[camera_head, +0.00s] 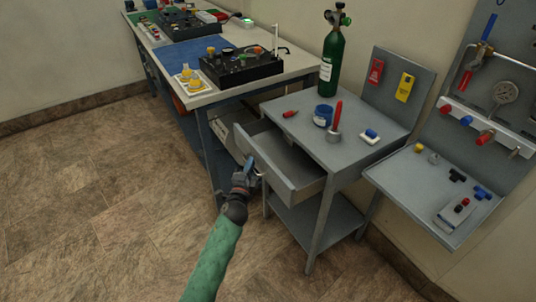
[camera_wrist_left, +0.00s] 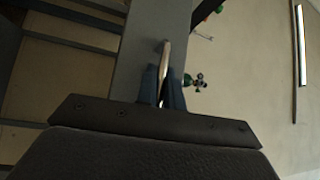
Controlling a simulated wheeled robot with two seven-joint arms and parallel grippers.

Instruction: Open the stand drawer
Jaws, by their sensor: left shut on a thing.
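The grey stand (camera_head: 345,148) is right of centre in the head view. Its drawer (camera_head: 283,168) is pulled out toward the left, and part of its inside shows empty. My left gripper (camera_head: 251,170) is at the drawer's front. In the left wrist view my left gripper (camera_wrist_left: 163,88) has its blue fingers closed around the metal drawer handle (camera_wrist_left: 165,55), against the grey drawer front (camera_wrist_left: 150,35). In the head view the fingers hide most of the handle. My right gripper is in neither view.
On the stand top are a green cylinder (camera_head: 332,65), a blue tape roll (camera_head: 323,115), a red-handled tool (camera_head: 336,118) and a blue-and-white item (camera_head: 371,135). A long workbench (camera_head: 215,92) stands to the left. A panel with a gauge (camera_head: 505,92) is at right. The floor at left is clear.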

